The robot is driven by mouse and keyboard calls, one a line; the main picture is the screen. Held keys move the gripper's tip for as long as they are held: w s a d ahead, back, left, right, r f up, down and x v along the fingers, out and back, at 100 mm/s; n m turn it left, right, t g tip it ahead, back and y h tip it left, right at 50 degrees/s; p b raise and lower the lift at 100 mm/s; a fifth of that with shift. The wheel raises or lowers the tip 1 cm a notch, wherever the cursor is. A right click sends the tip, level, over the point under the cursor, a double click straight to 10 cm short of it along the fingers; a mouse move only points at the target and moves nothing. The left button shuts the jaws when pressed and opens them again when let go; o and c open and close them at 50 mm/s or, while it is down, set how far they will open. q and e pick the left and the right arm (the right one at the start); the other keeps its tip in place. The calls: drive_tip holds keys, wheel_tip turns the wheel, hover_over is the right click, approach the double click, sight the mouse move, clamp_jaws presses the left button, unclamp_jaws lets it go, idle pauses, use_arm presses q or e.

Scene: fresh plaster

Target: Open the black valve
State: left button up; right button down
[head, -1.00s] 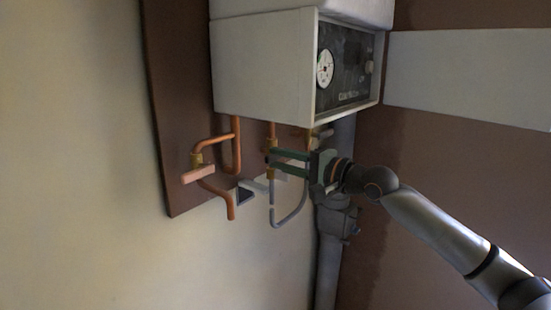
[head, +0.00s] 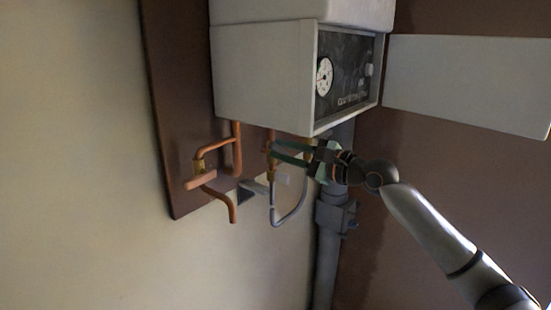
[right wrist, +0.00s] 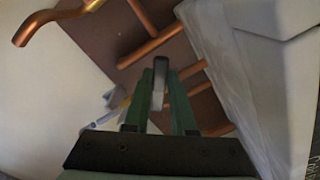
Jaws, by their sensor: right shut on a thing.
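My right gripper (head: 274,151) is at the middle pipe below the white boiler box. Its green fingers are shut on a thin grey-to-dark valve handle, which shows between the fingertips in the right wrist view (right wrist: 159,72). I take this to be the black valve's handle; the fingers hide most of it in the head view. The brass valve body (head: 270,173) sits just below the fingers, on the pipe. My left gripper is not in view.
The white boiler box (head: 264,75) hangs close above the gripper. A grey curved hose (head: 291,214) hangs below, and a thick grey pipe (head: 327,262) stands to the right.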

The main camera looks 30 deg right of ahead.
drive_tip(key=shift+d+r+m, duration=0.1)
drive_tip(key=shift+m, duration=0.2)
drive_tip(key=m, duration=0.2)
drive_tip(key=d+r+m, duration=0.1)
drive_tip(key=m, duration=0.2)
drive_tip(key=w+d+m, duration=0.1)
drive_tip(key=m, duration=0.1)
drive_tip(key=shift+d+r+m, duration=0.15)
drive_tip(key=shift+m, duration=0.25)
drive_tip(key=shift+w+d+m, duration=0.15)
drive_tip(key=shift+d+m, duration=0.25)
drive_tip(key=shift+m, duration=0.8)
drive_tip(key=c, duration=0.8)
unclamp_jaws()
drive_tip(key=shift+r, duration=0.1)
